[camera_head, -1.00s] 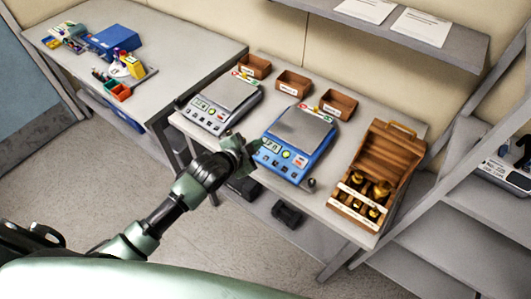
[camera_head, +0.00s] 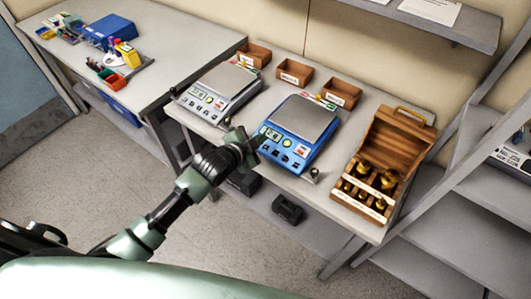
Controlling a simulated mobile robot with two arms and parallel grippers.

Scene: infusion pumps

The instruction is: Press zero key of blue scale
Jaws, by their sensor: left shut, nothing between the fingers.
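The blue scale (camera_head: 299,132) stands on the table, with a grey square pan and a front panel of keys. Several keys (camera_head: 286,148) and part of the display show. The key labels are too small to read. My left gripper (camera_head: 256,148) is at the front left corner of the blue scale's panel, shut and empty, and it covers part of that corner. I cannot tell whether it touches the scale. My right gripper is not in view.
A white scale (camera_head: 218,93) stands to the left of the blue one. A wooden weight box (camera_head: 386,166) is at the right. Three small wooden bins (camera_head: 296,73) line the back. A small metal weight (camera_head: 315,175) stands near the front edge.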

